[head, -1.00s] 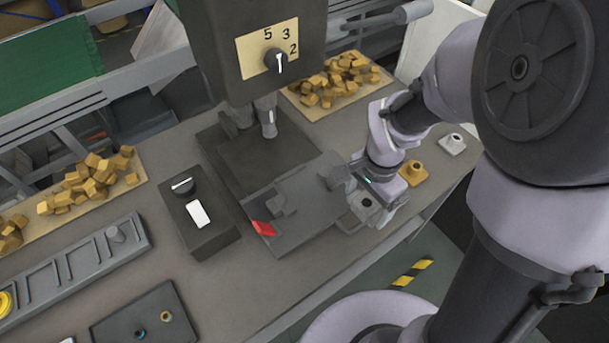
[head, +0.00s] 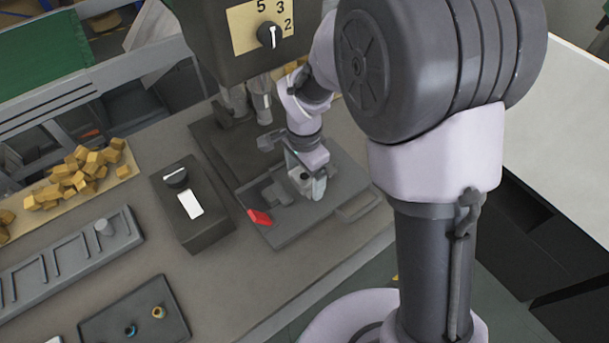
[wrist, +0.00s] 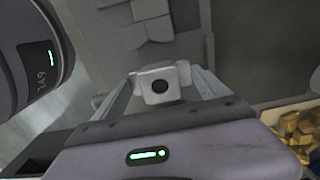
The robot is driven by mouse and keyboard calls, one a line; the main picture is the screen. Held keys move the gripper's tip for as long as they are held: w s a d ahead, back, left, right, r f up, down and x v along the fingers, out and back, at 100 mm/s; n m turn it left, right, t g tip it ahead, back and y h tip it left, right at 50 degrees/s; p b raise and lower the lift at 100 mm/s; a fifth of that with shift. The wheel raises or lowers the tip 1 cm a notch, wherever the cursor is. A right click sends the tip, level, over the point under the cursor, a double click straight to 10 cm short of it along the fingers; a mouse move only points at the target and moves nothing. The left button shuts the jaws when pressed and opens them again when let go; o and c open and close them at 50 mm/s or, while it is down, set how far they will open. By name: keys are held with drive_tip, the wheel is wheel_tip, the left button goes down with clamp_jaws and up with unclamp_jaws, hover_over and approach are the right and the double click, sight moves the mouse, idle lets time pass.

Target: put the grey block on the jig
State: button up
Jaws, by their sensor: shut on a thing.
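The grey block (head: 304,178) has a round dark hole in its top. My gripper (head: 306,185) is shut on it, over the right part of the flat grey plate. In the wrist view the block (wrist: 161,86) sits between the two fingers of my gripper (wrist: 165,75). The jig (head: 277,194) is a set of raised dark grey pieces on the plate, left of the block. It also shows in the wrist view (wrist: 147,22), beyond the block. I cannot tell how high the block is above the plate.
A red handle (head: 260,217) lies at the plate's front left. A dark box with a knob (head: 192,212) stands left of the plate. The machine head with a numbered dial (head: 245,35) hangs behind. Yellowish blocks (wrist: 300,132) lie at the wrist view's lower right.

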sight(305, 176)
drive_tip(key=shift+f, duration=0.25)
drive_tip(key=o, duration=1.5)
drive_tip(key=shift+r, duration=0.1)
drive_tip(key=shift+r, duration=0.1)
wheel_tip(305, 176, up, 12)
drive_tip(key=p, duration=0.5)
drive_tip(key=s+d+r+n+t+y, duration=0.1)
drive_tip(key=s+d+r+n+t, duration=0.2)
drive_tip(key=s+d+r, duration=0.5)
drive_tip(key=s+r+n+t+y, duration=0.1)
drive_tip(key=s+r+n+t, duration=0.25)
drive_tip(key=s, duration=0.55)
drive_tip(key=shift+s+d+f+g+b, duration=0.1)
drive_tip(key=shift+d+f+g+b, duration=0.1)
drive_tip(key=shift+f+b, duration=0.8)
drive_tip(key=shift+d+f+g+b, duration=0.15)
drive_tip(key=shift+f+b, duration=0.45)
drive_tip(key=shift+b, duration=0.75)
